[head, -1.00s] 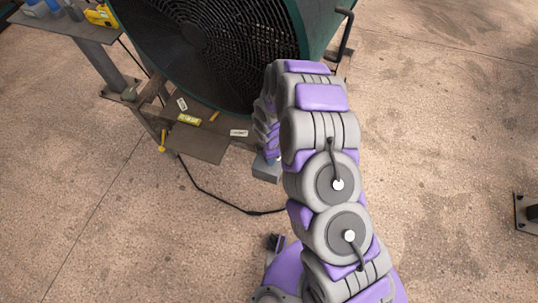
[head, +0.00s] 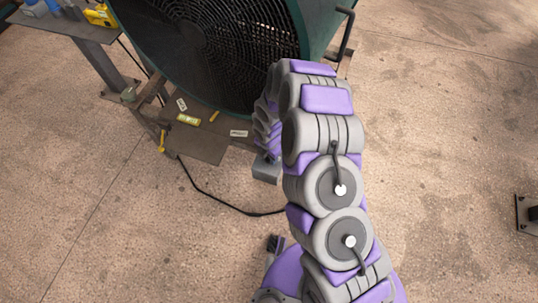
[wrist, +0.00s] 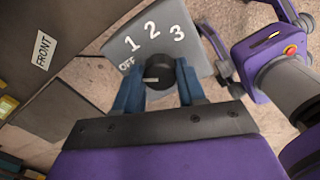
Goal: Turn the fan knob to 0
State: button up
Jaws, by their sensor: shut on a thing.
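In the head view the grey box (head: 266,170) shows low beside my arm, and the knob and gripper are hidden there. The large fan (head: 205,45) stands above the box.
A dark plate (head: 195,145) under the fan carries small labels. A black cable (head: 215,202) runs across the floor. A table (head: 60,22) with a yellow tool stands at the upper left. Floor is open to the right, with a dark metal plate (head: 525,213) at the edge.

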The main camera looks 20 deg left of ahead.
jog(key=shift+w+a, duration=0.15)
jog(key=shift+w, duration=0.05)
jog(key=o, duration=1.1)
jog(key=shift+s, duration=0.1)
jog(key=shift+c, duration=0.2)
notch_tip(320, 180, up, 17)
jog(key=p, duration=0.4)
jog(key=shift+r, duration=0.15)
jog(key=s+d+r+m, duration=0.4)
jog(key=d+r+m, duration=0.3)
jog(key=d+r, duration=0.15)
jog(key=s+d+r+m, duration=0.4)
jog(key=d+r+m, duration=0.35)
jog(key=r, duration=0.25)
jog(key=s+d+r+m+g, duration=0.1)
jog(key=s+d+r+m, duration=0.2)
jog(key=s+d+m, duration=0.2)
jog(key=s+d+r+m, duration=0.4)
jog(key=s+m, duration=0.7)
jog(key=s, duration=0.3)
jog(key=shift+d+r+g, duration=0.2)
jog(key=shift+d+g, duration=0.2)
jog(key=shift+d, duration=0.5)
